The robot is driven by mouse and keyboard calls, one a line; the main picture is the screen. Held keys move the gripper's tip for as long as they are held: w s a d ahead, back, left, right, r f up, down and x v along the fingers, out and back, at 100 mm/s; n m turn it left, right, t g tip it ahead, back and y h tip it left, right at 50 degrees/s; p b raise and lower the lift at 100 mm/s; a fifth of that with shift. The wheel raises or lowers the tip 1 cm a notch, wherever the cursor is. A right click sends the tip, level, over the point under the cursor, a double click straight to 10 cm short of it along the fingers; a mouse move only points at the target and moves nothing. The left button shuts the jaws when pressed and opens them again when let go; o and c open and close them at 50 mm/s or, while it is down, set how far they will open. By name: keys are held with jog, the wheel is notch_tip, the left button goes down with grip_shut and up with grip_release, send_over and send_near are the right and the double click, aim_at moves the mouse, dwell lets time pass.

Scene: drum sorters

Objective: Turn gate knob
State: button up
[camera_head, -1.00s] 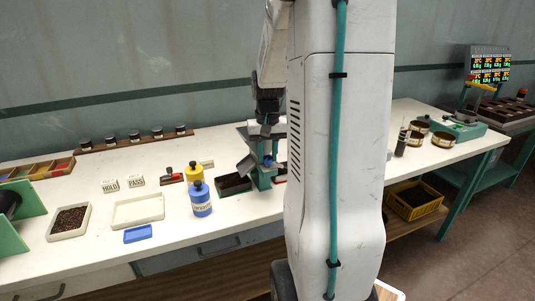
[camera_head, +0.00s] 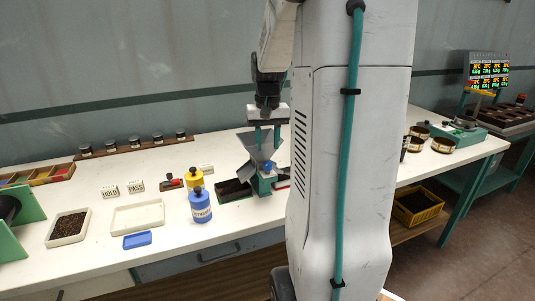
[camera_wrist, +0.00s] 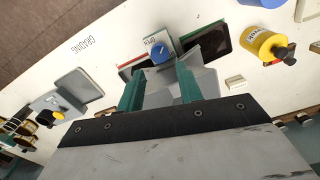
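The gate knob (camera_wrist: 161,56) is a round blue cap with a light mark, in front of a small white label that seems to read OPEN. It also shows in the head view (camera_head: 267,166) on the green stand (camera_head: 262,184) of a grey sheet-metal chute (camera_head: 252,152). My gripper (camera_wrist: 159,70) has two green fingers, spread wide and empty. In the wrist view the knob lies just beyond the fingertips, between their lines. In the head view my gripper (camera_head: 267,143) points down above the chute and knob. I see no contact with the knob.
Dark bins (camera_head: 233,190) flank the stand. A blue bottle (camera_head: 200,206) and a yellow bottle (camera_head: 195,179) stand to its left. HOLD and PASS blocks (camera_head: 110,190), a white tray (camera_head: 137,216) and a blue tray (camera_head: 137,240) lie farther left. Bare tabletop (camera_wrist: 100,40) shows near the stand.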

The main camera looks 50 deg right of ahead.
jog(key=shift+r, duration=0.85)
jog(key=s+a+r+n, duration=0.1)
jog(key=s+a+n, duration=0.35)
jog(key=a, duration=0.95)
jog(key=s+a+r+n, duration=0.15)
jog(key=s+a, duration=0.55)
jog(key=a, duration=0.7)
jog(key=m, duration=0.2)
send_over(268, 164)
notch_tip(268, 164, down, 3)
jog(key=shift+r, duration=0.15)
notch_tip(268, 164, down, 8)
jog(key=shift+r, duration=0.15)
